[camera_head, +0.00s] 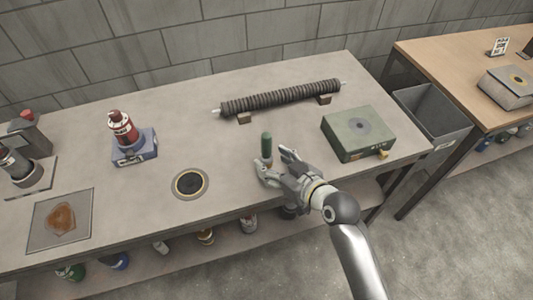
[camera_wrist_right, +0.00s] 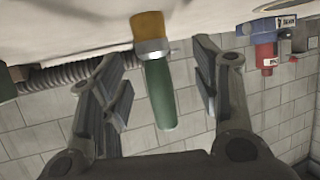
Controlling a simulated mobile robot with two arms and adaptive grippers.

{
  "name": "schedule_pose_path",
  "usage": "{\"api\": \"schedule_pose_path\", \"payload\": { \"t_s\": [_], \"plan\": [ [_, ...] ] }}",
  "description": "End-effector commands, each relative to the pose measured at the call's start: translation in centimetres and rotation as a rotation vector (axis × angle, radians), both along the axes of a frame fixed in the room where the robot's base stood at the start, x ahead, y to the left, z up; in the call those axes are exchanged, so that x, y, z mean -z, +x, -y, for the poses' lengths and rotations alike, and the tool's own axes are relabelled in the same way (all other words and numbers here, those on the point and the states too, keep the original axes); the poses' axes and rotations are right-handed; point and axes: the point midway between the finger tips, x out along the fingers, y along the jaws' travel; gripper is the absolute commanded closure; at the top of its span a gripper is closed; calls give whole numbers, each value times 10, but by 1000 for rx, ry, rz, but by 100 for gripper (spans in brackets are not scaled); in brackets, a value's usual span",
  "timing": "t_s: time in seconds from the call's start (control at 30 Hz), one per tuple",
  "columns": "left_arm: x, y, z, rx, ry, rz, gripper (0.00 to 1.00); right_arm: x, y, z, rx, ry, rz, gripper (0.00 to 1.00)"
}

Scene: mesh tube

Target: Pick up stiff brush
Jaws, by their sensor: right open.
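The stiff brush (camera_head: 266,145) stands upright near the front middle of the table, its green handle up. In the right wrist view, where the scene is upside down, the brush (camera_wrist_right: 159,92) shows a green handle and an orange-brown end against the tabletop. My right gripper (camera_head: 273,163) is open at the brush. Its fingers (camera_wrist_right: 163,65) lie on either side of the handle in the wrist view, with gaps visible. The lower part of the brush is mostly hidden by the gripper in the head view. My left gripper is not in view.
A dark ribbed mesh tube (camera_head: 281,97) lies on two small blocks behind the brush. A green box (camera_head: 358,134) stands right, a round dark disc (camera_head: 190,183) left, and a red bottle (camera_head: 122,130) on a blue base (camera_head: 134,148) farther left. Tabletop between them is clear.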

Motion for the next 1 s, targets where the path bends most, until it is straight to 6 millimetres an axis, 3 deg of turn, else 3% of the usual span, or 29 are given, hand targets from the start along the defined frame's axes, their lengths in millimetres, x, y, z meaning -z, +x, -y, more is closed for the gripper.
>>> {"api": "schedule_pose_path", "payload": {
  "t_s": [0.33,0.7,1.0],
  "plan": [
    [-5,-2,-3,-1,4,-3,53,12,35,-17,1,0,0,43],
    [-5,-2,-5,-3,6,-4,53,16,40,-21,1,0,-1,43],
    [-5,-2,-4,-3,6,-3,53,16,40,-21,1,0,-1,82]
  ]
}}
